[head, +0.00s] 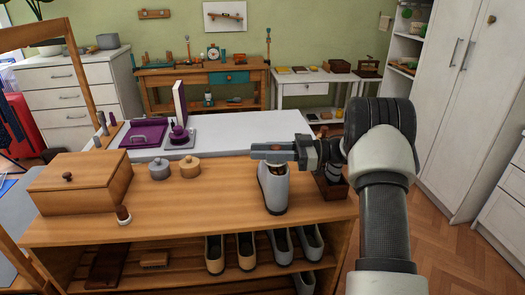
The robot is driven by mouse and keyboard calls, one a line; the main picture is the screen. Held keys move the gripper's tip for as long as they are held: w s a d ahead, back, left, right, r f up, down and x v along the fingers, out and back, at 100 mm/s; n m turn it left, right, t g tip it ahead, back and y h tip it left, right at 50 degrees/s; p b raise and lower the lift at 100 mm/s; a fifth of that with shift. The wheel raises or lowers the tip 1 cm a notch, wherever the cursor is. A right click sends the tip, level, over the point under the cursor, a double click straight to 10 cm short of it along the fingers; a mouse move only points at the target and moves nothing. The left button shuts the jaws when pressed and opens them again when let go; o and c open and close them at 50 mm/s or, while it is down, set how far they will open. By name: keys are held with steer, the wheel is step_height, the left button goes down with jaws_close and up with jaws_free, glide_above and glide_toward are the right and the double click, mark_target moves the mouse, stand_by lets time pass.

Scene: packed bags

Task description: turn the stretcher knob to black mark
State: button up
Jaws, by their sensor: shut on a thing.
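A grey shoe (272,190) stands upright on the wooden bench top (225,210), right of its middle. A bit of brown wood, likely the stretcher, shows at the shoe's opening. My gripper (270,152) reaches in from the right just above the shoe's opening, its fingers pointing left. It is shut on the stretcher knob, which the gripper hides for the most part. I cannot make out the black mark or which way the knob is turned.
A dark wooden block (333,188) stands right of the shoe. More shoes (247,250) are on the shelf below. The bench's front middle is clear.

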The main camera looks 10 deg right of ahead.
steer(key=o, duration=1)
steer(key=shift+o, duration=0.2)
steer(key=shift+r, duration=0.1)
step_height(320, 180, up, 10)
steer(key=p, duration=0.2)
